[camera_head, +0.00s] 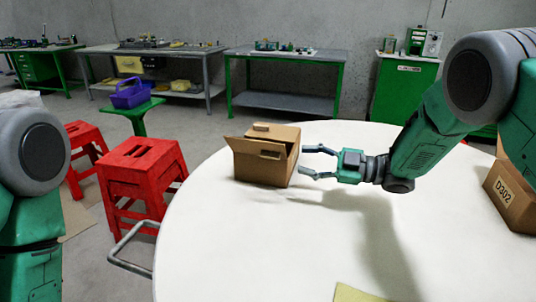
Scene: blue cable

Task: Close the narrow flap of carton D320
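A small brown carton (262,166) stands on the white round table (240,235), left of my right gripper. No label is readable on it, so I cannot tell whether it is D320. A flap sticks out at its upper left, and a narrow flap (294,147) stands out at its right edge. My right gripper (308,161) is open, with its two fingers pointing left at the carton's right side. The fingertips are close to the carton; I cannot tell whether they touch it. Only part of my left arm shows at the left edge; its gripper is out of view.
Another carton (511,196), labelled D302, stands at the table's right edge. A yellow-green piece (355,293) lies at the front edge. Red stools (143,172) stand left of the table. The table's middle is clear.

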